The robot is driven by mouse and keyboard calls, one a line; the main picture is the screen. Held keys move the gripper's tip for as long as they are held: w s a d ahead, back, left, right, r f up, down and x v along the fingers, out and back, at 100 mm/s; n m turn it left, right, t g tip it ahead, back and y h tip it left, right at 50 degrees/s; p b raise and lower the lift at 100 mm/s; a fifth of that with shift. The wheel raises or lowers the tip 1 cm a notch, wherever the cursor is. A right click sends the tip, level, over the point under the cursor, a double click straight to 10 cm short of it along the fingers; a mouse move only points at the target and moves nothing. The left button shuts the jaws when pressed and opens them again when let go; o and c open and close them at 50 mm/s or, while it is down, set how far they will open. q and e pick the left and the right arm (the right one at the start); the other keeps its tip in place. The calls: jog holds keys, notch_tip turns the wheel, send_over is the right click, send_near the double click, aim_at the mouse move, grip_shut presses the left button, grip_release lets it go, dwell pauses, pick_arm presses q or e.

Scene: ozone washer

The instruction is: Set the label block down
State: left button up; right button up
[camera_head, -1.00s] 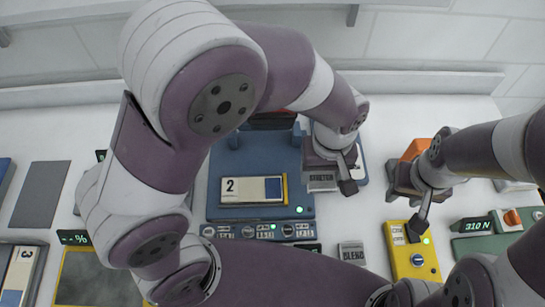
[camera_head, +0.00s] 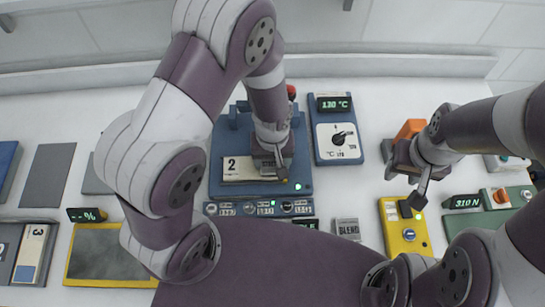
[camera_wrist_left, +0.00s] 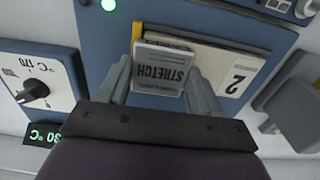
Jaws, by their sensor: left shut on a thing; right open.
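The grey label block marked STRETCH (camera_wrist_left: 160,68) is between the fingers of my left gripper (camera_wrist_left: 165,85), which is shut on it. In the head view, my left gripper (camera_head: 272,172) is over the right part of a cream plate marked 2 (camera_head: 238,170) on a blue machine (camera_head: 217,140). The block overlaps the plate in the left wrist view; I cannot tell whether they touch. My right gripper (camera_head: 404,188) is open, near a yellow box (camera_head: 394,235) at the right.
A blue dial panel (camera_head: 337,145) with a 130 °C display stands just right of the machine. A grey block marked BLEND (camera_head: 347,229) lies on the table in front. A row of small dials and displays (camera_head: 259,208) runs along the machine's front.

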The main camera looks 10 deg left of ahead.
aim_at(273, 163)
pick_arm(q)
jog(key=shift+f, duration=0.15)
jog(key=o, duration=1.1)
notch_tip(273, 163, up, 8)
jog(key=shift+f, duration=0.1)
